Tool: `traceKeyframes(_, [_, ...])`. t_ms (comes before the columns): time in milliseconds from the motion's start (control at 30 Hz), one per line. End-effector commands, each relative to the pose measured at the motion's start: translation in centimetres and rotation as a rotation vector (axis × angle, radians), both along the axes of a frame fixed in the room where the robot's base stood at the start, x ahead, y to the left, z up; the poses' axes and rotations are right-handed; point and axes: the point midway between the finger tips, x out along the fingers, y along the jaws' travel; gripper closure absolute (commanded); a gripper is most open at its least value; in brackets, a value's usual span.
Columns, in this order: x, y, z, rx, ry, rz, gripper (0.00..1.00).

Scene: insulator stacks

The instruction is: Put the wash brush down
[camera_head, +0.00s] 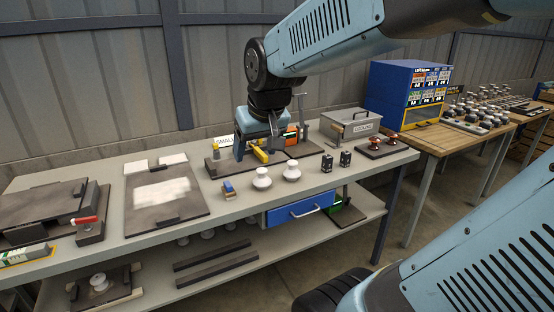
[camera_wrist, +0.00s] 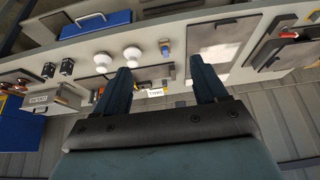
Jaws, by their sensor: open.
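A small blue and tan block-like item (camera_head: 228,189), which looks like the wash brush, lies on the grey bench left of two white insulators. It also shows in the wrist view (camera_wrist: 165,47), beyond my fingertips and apart from them. My gripper (camera_head: 258,148) hangs over the back part of the bench, in front of the wall. In the wrist view its two dark fingers (camera_wrist: 165,82) stand wide apart with nothing between them. A yellow item (camera_head: 261,155) shows close by my gripper in the head view; whether they touch I cannot tell.
Two white insulators (camera_head: 291,171) and two small black blocks (camera_head: 346,158) stand on the bench. A grey lidded box (camera_head: 350,124) is behind them. A dark board with white patches (camera_head: 166,192) lies to the left. A blue drawer (camera_head: 298,212) hangs below.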

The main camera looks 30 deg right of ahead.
Motion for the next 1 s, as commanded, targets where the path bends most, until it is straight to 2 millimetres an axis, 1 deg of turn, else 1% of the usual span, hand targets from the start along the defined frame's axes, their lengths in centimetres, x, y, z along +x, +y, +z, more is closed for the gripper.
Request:
traceKeyframes(33, [-1.6,0.0,0.5,-0.001,-0.011,-0.001,0.28])
traceKeyframes(200, [-5.8,0.0,1.1,-0.004,-0.022,-0.002,0.28])
traceKeyframes(300, [-7.6,0.0,1.2,-0.005,-0.025,-0.003,0.28])
traceKeyframes(400, [-8.7,-0.6,1.2,-0.005,-0.027,-0.003,0.28])
traceKeyframes(567, [-9.3,-0.6,1.1,-0.006,-0.027,-0.003,0.28])
traceKeyframes(1000, [-9.3,-0.6,1.1,-0.006,-0.027,-0.003,0.28])
